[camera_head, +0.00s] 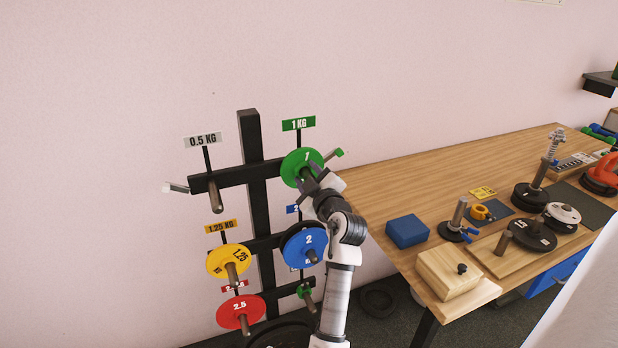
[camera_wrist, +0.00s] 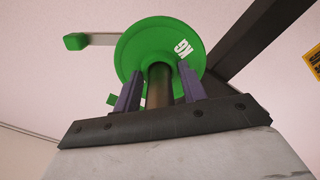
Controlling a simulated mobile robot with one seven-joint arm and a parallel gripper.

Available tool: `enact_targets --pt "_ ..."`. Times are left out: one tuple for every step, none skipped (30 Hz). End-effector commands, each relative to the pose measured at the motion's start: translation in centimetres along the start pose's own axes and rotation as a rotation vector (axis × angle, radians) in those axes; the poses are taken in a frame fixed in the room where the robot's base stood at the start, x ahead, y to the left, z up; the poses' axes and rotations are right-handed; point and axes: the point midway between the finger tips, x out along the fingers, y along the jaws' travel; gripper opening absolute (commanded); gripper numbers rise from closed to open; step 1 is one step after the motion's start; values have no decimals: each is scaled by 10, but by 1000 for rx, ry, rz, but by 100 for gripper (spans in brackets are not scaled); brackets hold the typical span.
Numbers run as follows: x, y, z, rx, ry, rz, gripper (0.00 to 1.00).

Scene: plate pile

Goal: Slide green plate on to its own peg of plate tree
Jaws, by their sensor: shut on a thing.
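The green plate (camera_head: 295,163), marked 1, is upright at the upper right arm of the black plate tree (camera_head: 263,220), below the green 1 KG sign (camera_head: 298,124). In the wrist view the green plate (camera_wrist: 143,45) faces me, with the dark peg (camera_wrist: 158,88) running out from its middle between my fingers. The plate appears to be around the peg. My gripper (camera_wrist: 160,80) is shut at the plate's middle, one finger on each side of the peg. The exact grip contact is hidden. In the head view my gripper (camera_head: 312,180) partly covers the plate's lower right.
A bare peg (camera_head: 215,197) stands under the 0.5 KG sign (camera_head: 203,140). Yellow (camera_head: 222,262), red (camera_head: 233,312) and blue (camera_head: 298,245) plates hang lower. A wooden table (camera_head: 410,180) with a blue block (camera_head: 407,231) and loose weights stands right.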

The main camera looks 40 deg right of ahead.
Motion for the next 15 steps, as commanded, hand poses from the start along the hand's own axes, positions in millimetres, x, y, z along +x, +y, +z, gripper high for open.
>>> enact_targets --pt "0 3 -3 -2 5 6 1" --pt "0 3 -3 -2 5 6 43" --pt "0 3 -3 -2 5 6 48" --pt "0 3 -3 -2 5 6 52" --pt "0 2 -2 -2 4 5 56" --pt "0 2 -2 -1 4 4 61" --pt "0 2 -2 -1 3 4 65" --pt "0 2 -2 -1 3 4 67" --pt "0 2 -1 -1 3 3 67" --pt "0 1 -1 -1 2 3 67" --pt "0 1 -1 0 2 2 67" --pt "0 1 -1 0 2 2 67" --pt "0 1 -1 0 1 2 67" --pt "0 -2 2 2 -4 -5 67" --pt "0 -3 3 2 -4 -6 67"
